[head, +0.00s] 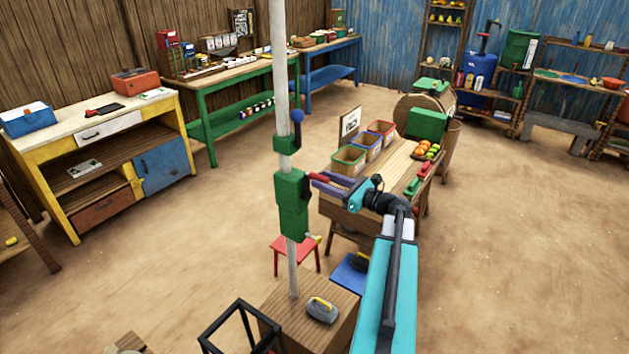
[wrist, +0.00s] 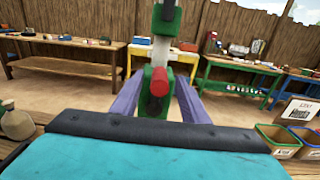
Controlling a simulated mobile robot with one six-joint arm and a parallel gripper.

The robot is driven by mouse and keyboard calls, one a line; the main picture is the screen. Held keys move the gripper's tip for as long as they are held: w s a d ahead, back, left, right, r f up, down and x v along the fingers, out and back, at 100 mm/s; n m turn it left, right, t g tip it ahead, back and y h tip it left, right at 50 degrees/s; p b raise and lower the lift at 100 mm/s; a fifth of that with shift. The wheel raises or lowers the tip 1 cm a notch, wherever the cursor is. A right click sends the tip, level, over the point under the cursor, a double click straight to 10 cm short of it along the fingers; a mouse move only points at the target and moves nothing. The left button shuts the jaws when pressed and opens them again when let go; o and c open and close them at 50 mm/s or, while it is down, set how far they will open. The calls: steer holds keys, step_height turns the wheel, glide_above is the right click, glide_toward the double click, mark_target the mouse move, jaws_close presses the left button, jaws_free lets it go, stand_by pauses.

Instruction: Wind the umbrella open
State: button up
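The umbrella's pale pole (head: 281,90) stands upright left of my arm in the head view. A green crank housing (head: 291,205) is fixed on it, with a red handle (head: 318,177) sticking out to the right. The round red end of the handle (wrist: 159,82) also shows in the wrist view. My gripper (head: 325,185) has purple fingers and is at the handle. In the wrist view my gripper (wrist: 158,88) is open, its fingers apart on either side of the red handle, with gaps visible. The umbrella's canopy is out of view.
A wooden block (head: 340,310) with a grey weight (head: 322,310) is at the pole's foot. A wooden stall table (head: 395,165) with coloured bins stands behind my gripper. Sandy floor is clear to the left.

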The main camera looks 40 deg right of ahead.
steer(key=v, duration=0.9)
stand_by(0.9)
steer(key=shift+s, duration=0.15)
stand_by(0.5)
